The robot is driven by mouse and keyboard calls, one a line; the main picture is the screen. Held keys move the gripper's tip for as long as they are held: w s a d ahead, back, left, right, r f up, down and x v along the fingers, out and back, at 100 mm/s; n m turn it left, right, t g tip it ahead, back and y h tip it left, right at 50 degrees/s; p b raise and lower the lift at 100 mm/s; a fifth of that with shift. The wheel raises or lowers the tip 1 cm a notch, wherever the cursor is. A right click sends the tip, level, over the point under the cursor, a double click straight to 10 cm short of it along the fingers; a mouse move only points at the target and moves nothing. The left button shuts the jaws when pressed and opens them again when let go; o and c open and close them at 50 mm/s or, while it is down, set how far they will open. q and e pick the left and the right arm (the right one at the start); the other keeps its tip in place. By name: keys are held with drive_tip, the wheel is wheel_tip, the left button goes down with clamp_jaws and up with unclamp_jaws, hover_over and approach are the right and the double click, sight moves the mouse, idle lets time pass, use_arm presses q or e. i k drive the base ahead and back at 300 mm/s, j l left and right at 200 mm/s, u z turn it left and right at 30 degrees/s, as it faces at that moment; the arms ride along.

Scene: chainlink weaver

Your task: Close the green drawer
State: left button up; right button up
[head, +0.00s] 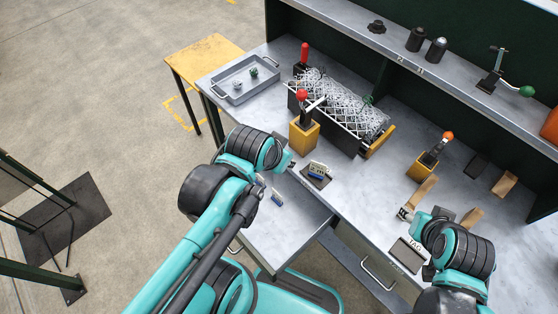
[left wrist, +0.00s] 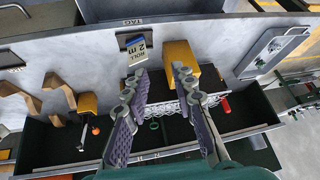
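A drawer (head: 292,232) is pulled out from the front of the workbench, left of centre in the head view. Its inside is grey and holds a small blue-marked item (head: 277,198). Its front is seen edge-on from above, so I cannot tell if it is green. My left arm reaches over the drawer's left side. My left gripper (left wrist: 160,72) is open and empty in the left wrist view, above the bench top near a blue-and-white card (left wrist: 137,52) and a yellow block (left wrist: 181,60). My right gripper (head: 408,213) is low over the bench at right; its fingers are unclear.
Another handle (head: 378,275) sits on the bench front to the right. A wire-mesh machine (head: 345,105) with red- and orange-knobbed levers, a grey tray (head: 232,92) and wooden pieces (head: 505,184) occupy the bench.

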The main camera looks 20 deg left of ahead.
sight(277, 235)
drive_tip(key=k+u, duration=0.2)
drive_tip(key=u, duration=0.2)
drive_tip(key=k+j+u, duration=0.15)
drive_tip(key=u, duration=0.3)
drive_tip(key=k+j+u, duration=0.15)
drive_tip(key=u, duration=0.25)
drive_tip(key=k+j+z, duration=0.2)
drive_tip(key=k+j, duration=0.15)
drive_tip(key=j, duration=0.1)
